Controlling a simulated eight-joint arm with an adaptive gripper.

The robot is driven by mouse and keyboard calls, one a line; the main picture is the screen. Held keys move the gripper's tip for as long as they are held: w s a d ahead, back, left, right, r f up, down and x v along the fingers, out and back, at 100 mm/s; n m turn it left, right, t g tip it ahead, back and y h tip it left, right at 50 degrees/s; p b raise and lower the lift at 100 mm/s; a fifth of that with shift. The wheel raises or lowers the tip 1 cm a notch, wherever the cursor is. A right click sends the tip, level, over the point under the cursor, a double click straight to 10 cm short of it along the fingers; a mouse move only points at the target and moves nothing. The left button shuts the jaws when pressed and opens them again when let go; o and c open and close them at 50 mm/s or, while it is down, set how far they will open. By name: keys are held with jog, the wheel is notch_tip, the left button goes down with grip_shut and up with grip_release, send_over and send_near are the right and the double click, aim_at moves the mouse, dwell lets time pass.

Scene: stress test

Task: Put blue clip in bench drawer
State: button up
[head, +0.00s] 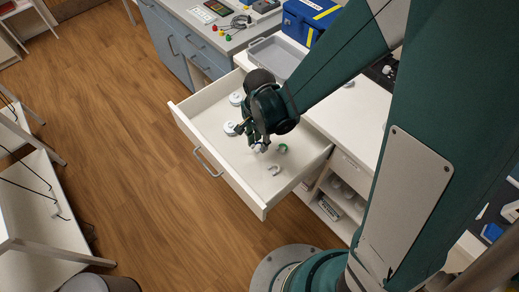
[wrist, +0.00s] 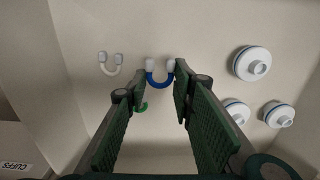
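The blue clip (wrist: 160,82), a U shape with pale ends, lies at the drawer floor between and just beyond my fingertips in the wrist view. In the head view it shows small under the fingers (head: 261,148). My gripper (wrist: 160,72) is open, pointing down into the drawer, with visible gaps between its fingers and the clip. In the head view my gripper (head: 256,141) is low over the drawer. The bench drawer (head: 225,172) is white and pulled open. Whether the clip touches the drawer floor is hard to tell.
The drawer walls enclose my gripper. A grey tray (head: 262,42) and blue box (head: 298,22) stand on the worktops behind.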

aim_at(259, 149)
jog(key=shift+f, duration=0.6)
jog(key=shift+f, duration=0.1)
jog(key=shift+f+b, duration=0.7)
jog(key=shift+f, duration=1.25)
jog(key=shift+f, duration=0.2)
jog(key=o, duration=0.7)
jog(key=shift+c, duration=0.2)
jog(key=shift+r, duration=0.25)
jog(key=shift+r+p, duration=1.6)
jog(key=shift+r, duration=4.35)
